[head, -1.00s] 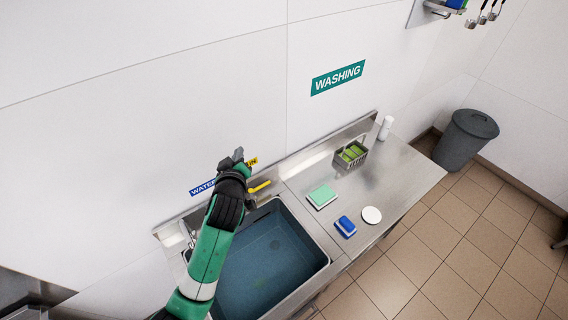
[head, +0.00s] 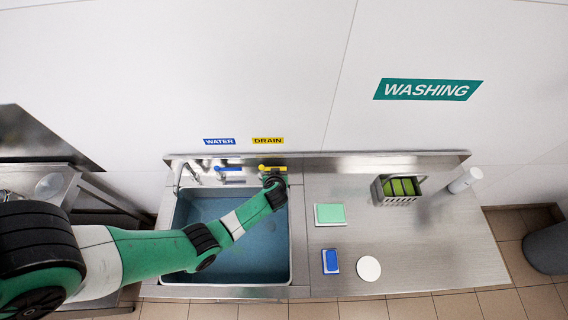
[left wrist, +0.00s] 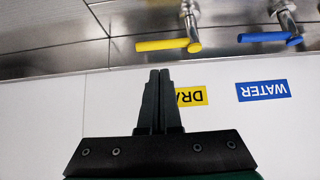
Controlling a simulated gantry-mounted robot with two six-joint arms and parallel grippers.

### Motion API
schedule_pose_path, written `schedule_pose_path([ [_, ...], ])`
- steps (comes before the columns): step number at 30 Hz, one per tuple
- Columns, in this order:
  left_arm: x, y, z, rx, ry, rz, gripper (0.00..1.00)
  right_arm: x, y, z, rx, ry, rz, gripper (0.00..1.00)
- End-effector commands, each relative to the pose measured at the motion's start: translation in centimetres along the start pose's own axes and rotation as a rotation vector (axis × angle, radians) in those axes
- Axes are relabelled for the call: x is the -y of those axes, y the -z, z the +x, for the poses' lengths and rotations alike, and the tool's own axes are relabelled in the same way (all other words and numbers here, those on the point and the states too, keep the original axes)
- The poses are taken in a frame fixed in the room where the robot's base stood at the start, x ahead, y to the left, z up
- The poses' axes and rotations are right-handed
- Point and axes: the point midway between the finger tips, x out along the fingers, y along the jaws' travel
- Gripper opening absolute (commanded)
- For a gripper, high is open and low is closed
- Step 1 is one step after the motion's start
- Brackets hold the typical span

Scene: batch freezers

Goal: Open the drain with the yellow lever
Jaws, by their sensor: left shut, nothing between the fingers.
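The yellow lever (head: 272,168) sits at the back edge of the sink, under the yellow DRAIN label (head: 268,141). In the left wrist view, which is upside down, the yellow lever (left wrist: 165,45) lies crosswise on a metal fitting. My left gripper (left wrist: 159,75) is shut and empty, its fingertips close to the lever in that view; I see no clear contact. In the head view my left gripper (head: 271,178) is at the lever, and its fingers are hard to make out. The sink (head: 292,240) holds bluish water. My right gripper is not in view.
A blue lever (head: 228,169) and a tap (head: 180,178) stand left of the yellow lever, below the WATER label (head: 219,141).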

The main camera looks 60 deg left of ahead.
Motion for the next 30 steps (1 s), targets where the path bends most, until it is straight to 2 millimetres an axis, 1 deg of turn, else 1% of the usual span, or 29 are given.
schedule_pose_path([
  [8,-0.1,0.2,0.1,-0.003,-0.002,-0.004,0.00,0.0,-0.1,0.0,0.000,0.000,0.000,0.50],
  [11,-0.1,0.1,0.6,-0.004,-0.002,-0.005,0.00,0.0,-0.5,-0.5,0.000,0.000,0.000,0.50],
  [14,-0.1,-0.1,1.9,-0.004,-0.002,-0.008,0.00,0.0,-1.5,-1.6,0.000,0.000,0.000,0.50],
  [21,-0.1,-0.4,6.2,-0.005,-0.002,-0.009,0.00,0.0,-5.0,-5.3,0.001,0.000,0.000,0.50],
  [24,-0.1,-0.3,7.8,-0.005,-0.002,-0.007,0.00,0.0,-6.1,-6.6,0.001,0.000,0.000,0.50],
  [25,-0.1,-0.2,8.2,-0.005,-0.002,-0.008,0.00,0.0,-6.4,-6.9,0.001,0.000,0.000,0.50],
  [30,-0.2,0.2,9.6,-0.003,-0.001,-0.005,0.00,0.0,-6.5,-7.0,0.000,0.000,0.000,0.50],
])
